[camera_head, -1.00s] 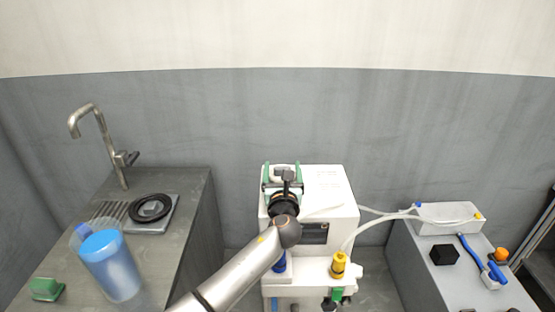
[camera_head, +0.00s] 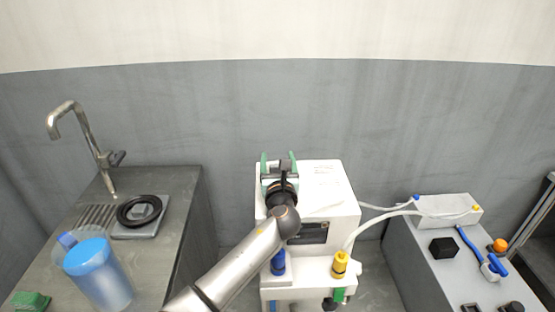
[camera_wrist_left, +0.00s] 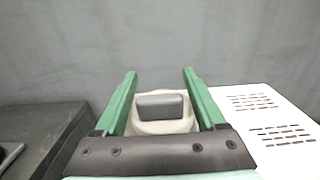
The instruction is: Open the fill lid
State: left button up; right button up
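The white machine (camera_head: 335,190) stands in the middle of the head view. My left gripper (camera_head: 278,158) is over the left part of its top, with green fingers apart. In the left wrist view the gripper (camera_wrist_left: 160,78) spans a dark grey block (camera_wrist_left: 160,106) on a rounded cream piece (camera_wrist_left: 162,127), which looks like the fill lid and its handle. A finger is on each side of the block; I cannot tell whether either touches it. My wrist hides most of the lid in the head view. My right gripper is not in view.
A counter (camera_head: 185,200) at left has a tap (camera_head: 82,135), a black ring (camera_head: 139,210) and a blue-lidded jug (camera_head: 98,275). At right, hoses (camera_head: 385,215) run from the machine to a white box (camera_head: 447,208) on a grey bench. Vent slots mark the machine top.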

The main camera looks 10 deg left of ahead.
pick_arm(q)
grip_shut()
dwell(0.3)
dwell(0.4)
